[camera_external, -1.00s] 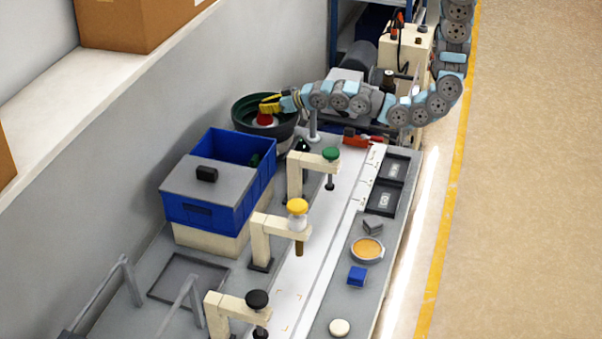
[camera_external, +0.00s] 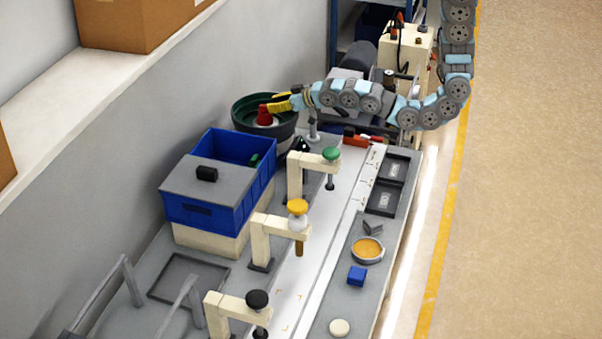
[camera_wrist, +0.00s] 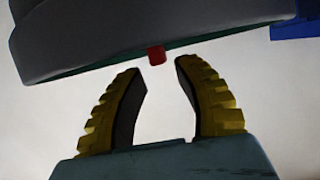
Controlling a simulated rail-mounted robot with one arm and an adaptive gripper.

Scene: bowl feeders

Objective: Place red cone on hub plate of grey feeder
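The red cone (camera_external: 264,116) stands upright at the middle of the grey feeder's bowl (camera_external: 241,122), on what looks like the pale hub plate (camera_external: 268,124). The wrist view shows only a small red end of the cone (camera_wrist: 156,55) past the bowl's rim (camera_wrist: 85,68). My gripper (camera_external: 274,106) is at the upper right of the cone, close to its top. In the wrist view my gripper (camera_wrist: 155,66) has its two yellow fingers apart with nothing between them. The red end lies just beyond the fingertips.
A blue bin (camera_external: 215,195) with a grey lid stands in front of the feeder. Posts with green (camera_external: 331,154), yellow (camera_external: 297,206) and black (camera_external: 257,299) knobs line the white strip. Grey machinery stands behind my arm. The floor at right is clear.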

